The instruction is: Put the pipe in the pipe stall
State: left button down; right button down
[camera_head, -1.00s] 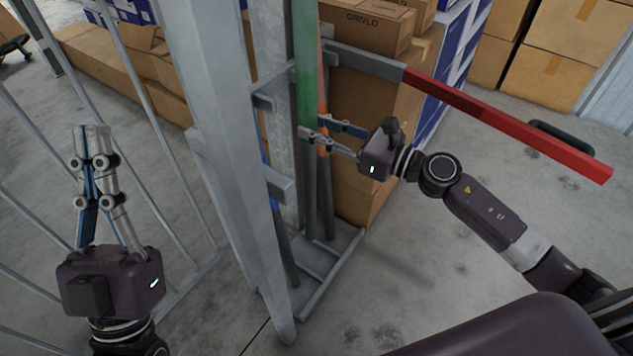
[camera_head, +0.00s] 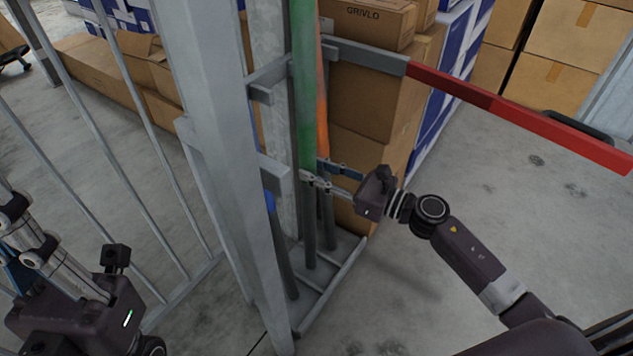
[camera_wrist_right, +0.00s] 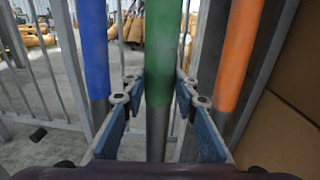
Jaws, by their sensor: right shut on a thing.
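The pipe stall (camera_head: 330,288) is a grey metal rack with posts, side arms and a floor frame. A green pipe (camera_head: 304,90) with a grey lower part stands upright in it, its lower end at the floor frame; its top is out of view. My right gripper (camera_head: 308,180) is shut on the green pipe from the right. In the right wrist view the green pipe (camera_wrist_right: 163,50) stands between the two fingers. My left gripper (camera_head: 8,225) is at the left edge, away from the pipes; its fingertips are partly cut off.
A blue pipe (camera_wrist_right: 95,50) and an orange pipe (camera_wrist_right: 240,45) stand on either side of the green one. A red bar (camera_head: 520,115) sticks out to the right. Cardboard boxes (camera_head: 365,85) stand close behind. The floor at right is clear.

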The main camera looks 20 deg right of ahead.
jog(key=shift+f, duration=1.05)
jog(key=shift+f+b, duration=0.15)
jog(key=shift+b, duration=0.25)
jog(key=c, duration=1.5)
grip_release()
jog(key=shift+c, duration=0.2)
jog(key=p+v, duration=0.2)
jog(key=v, duration=1)
